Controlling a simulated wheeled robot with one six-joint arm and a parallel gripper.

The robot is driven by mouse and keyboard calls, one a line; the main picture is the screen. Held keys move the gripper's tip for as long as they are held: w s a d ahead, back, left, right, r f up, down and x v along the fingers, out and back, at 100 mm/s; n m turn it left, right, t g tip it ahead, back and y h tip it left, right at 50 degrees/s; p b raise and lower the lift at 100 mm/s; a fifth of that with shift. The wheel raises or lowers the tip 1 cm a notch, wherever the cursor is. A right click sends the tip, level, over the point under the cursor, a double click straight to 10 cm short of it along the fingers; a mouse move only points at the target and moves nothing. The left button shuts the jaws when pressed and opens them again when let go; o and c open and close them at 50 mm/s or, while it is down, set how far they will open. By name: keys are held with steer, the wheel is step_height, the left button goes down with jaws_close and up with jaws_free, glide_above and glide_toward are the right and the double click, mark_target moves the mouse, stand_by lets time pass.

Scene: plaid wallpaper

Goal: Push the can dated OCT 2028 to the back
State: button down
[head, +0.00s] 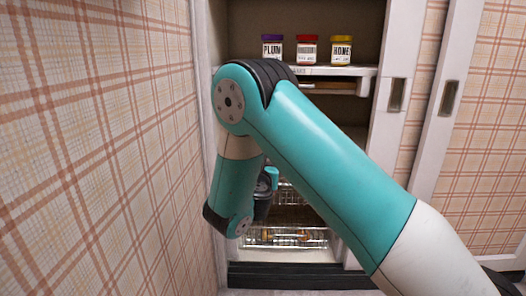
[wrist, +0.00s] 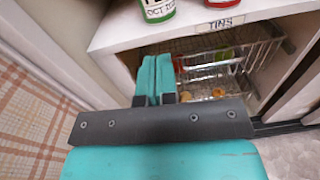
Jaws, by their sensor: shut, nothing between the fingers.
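A can with a white label and green lower band (wrist: 157,10) stands near the front edge of the shelf marked TINS, at the top of the wrist view. Its label reads OCT and a year starting 202; the last digit is not clear. Its top is cut off by the frame. A second can with a red band (wrist: 217,3) stands to its right, mostly out of frame. My gripper (wrist: 156,60) is shut and empty, its fingertips below and in front of the shelf edge, apart from the cans. In the head view my arm hides the cans.
The white shelf (wrist: 110,38) has a TINS tag on its front edge. A wire basket (wrist: 262,48) with several items sits below it. In the head view, jars labelled PLUM (head: 272,49) and HONEY (head: 342,50) flank a red-lidded jar (head: 307,50) on a higher shelf. Plaid wall (head: 90,150) stands left.

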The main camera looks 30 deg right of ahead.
steer(key=p+x, duration=1.3)
steer(key=x, duration=0.1)
steer(key=shift+w+n, duration=0.2)
steer(key=shift+n, duration=0.2)
steer(key=shift+w+a+r, duration=0.1)
steer(key=shift+r, duration=0.15)
